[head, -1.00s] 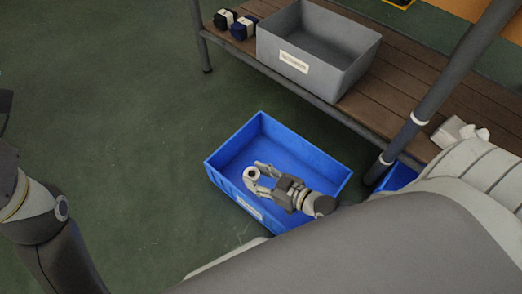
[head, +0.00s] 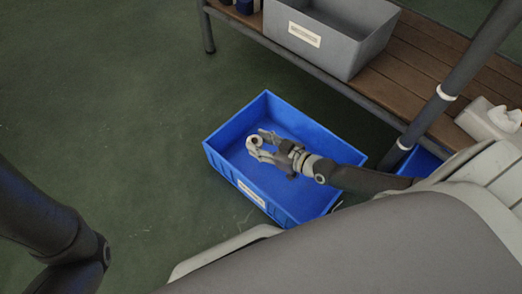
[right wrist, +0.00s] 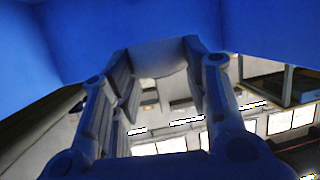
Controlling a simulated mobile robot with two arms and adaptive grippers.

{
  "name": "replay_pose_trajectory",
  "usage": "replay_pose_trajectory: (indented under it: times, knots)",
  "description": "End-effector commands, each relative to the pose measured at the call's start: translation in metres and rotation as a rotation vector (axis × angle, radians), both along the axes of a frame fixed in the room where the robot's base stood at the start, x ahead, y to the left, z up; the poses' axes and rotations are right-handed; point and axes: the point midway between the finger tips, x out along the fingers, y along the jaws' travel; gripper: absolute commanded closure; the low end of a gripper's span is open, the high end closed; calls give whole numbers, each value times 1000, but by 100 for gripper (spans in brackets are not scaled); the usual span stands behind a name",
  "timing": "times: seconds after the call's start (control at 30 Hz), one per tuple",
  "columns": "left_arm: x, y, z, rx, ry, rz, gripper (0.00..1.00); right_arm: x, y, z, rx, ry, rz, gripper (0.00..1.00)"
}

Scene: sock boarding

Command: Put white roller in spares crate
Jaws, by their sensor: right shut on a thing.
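The white roller (head: 253,145) is a small pale ring-ended piece held between the fingertips of my right gripper (head: 262,146). The gripper is shut on it, over or inside the blue crate (head: 232,176) on the floor; its exact height is hard to tell. The crate has a white label (head: 251,194), too small to read, so I cannot confirm it is the spares crate. In the right wrist view, the pale roller (right wrist: 160,56) sits between both fingers, with blue crate surfaces around it. My left arm shows at the left of the head view, but its gripper is out of view.
A slatted wooden bench (head: 398,92) stands behind the crate, carrying a grey bin (head: 335,48) and a white tissue box (head: 485,120). Part of another blue container (head: 422,164) shows under the bench. The green floor (head: 110,90) to the left is clear.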

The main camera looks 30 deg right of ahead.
Motion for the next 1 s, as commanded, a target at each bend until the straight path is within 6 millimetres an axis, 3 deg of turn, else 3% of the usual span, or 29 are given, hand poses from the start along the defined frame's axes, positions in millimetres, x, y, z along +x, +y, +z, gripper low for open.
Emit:
replay_pose_trajectory:
  times: [0.23,1.0]
  knots:
    - [-4,0,-26,0,-10,0,60,3,-2,-33,-2,-2,0,82]
    - [-4,0,-33,0,-11,-1,60,2,-1,-45,-1,-1,-1,82]
